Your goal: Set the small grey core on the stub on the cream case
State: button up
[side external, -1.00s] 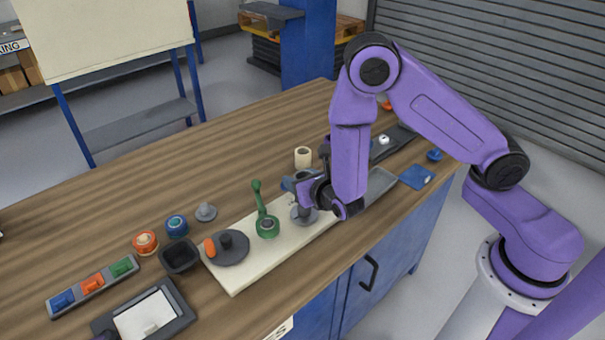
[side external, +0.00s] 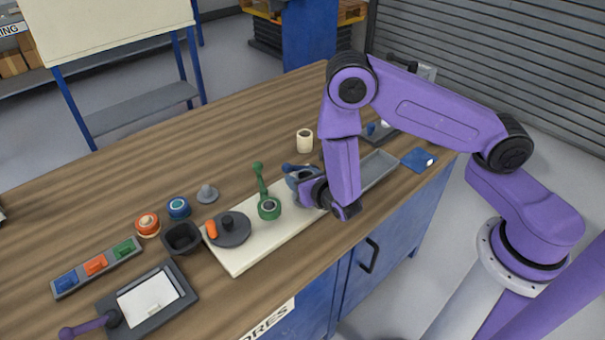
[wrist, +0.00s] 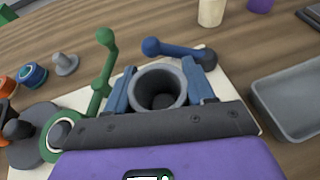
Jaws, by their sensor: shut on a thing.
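My gripper (wrist: 160,92) is shut on the small grey core (wrist: 157,76), an upright hollow cylinder held between its two blue fingers. In the side external view my gripper (side external: 303,184) is over the right part of the long cream case (side external: 237,259), with the core there partly hidden by my wrist. The case carries a green crank (wrist: 105,65) left of the gripper and a dark grey disc (side external: 231,231) with a knob at its left end. A blue crank (wrist: 177,48) lies just behind the core. I cannot make out the stub; the core and gripper cover that part.
A grey tray (wrist: 292,103) lies right of the gripper. A cream cup (side external: 304,141) stands behind the case. A black cup (side external: 181,237), an orange round piece (side external: 147,225), a blue one (side external: 178,207) and a small grey piece (side external: 207,193) stand left.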

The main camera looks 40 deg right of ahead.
jog(key=shift+f, duration=0.15)
jog(key=o, duration=1.1)
jog(key=shift+v, duration=8.65)
jog(key=shift+a, duration=0.1)
